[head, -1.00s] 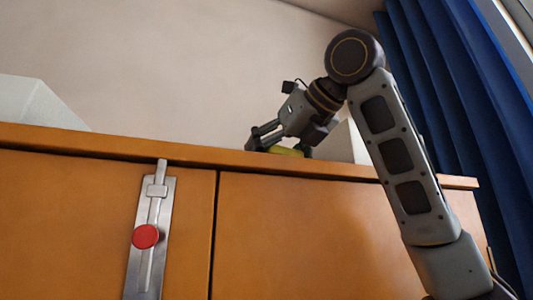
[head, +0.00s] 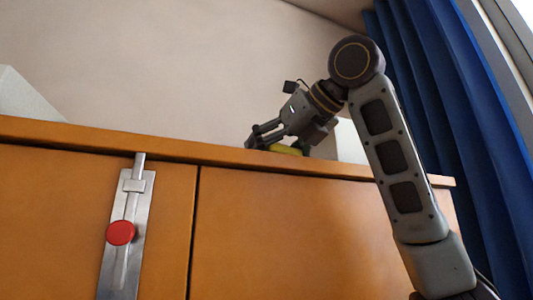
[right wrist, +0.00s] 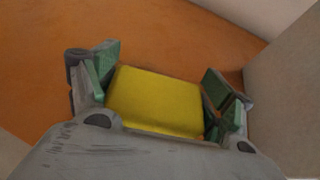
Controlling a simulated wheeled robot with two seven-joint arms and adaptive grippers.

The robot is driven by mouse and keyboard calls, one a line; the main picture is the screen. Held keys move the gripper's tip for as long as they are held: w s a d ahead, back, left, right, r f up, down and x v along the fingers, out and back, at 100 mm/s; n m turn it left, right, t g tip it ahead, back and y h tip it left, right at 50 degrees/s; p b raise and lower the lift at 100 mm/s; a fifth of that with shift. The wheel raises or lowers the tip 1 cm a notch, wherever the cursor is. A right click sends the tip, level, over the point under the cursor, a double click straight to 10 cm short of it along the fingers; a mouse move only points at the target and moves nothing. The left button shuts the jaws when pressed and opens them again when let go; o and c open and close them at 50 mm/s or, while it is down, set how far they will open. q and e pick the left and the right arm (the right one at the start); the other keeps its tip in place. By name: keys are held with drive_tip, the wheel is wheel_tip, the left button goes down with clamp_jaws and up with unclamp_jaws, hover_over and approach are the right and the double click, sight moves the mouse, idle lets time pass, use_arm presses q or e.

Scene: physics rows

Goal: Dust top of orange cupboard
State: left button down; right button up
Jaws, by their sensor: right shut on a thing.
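The orange cupboard (head: 290,215) fills the lower part of the head view, seen from below its top edge. Its orange top (right wrist: 190,45) shows in the right wrist view. My right gripper (head: 262,140) reaches over the top edge from the right. It is shut on a yellow sponge-like block (right wrist: 155,100), which sits between the green finger pads. In the head view a strip of the yellow block (head: 287,149) shows just above the cupboard's edge. I cannot tell whether it touches the top. My left gripper is not in view.
A pale block (head: 25,97) stands on the cupboard at the left, and another pale block (head: 350,142) stands behind my right arm. A metal latch with a red knob (head: 121,232) is on the front. A blue curtain (head: 450,110) hangs at the right.

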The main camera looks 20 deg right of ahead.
drive_tip(key=shift+d, duration=0.65)
drive_tip(key=shift+w+d+f, duration=0.1)
drive_tip(key=shift+d, duration=2)
drive_tip(key=shift+w, duration=0.2)
drive_tip(key=shift+w, duration=0.65)
drive_tip(key=shift+a, duration=0.15)
drive_tip(key=shift+s+a, duration=0.15)
drive_tip(key=shift+a, duration=1.15)
drive_tip(key=shift+o, duration=0.2)
drive_tip(key=shift+a+f, duration=0.2)
drive_tip(key=shift+a, duration=0.35)
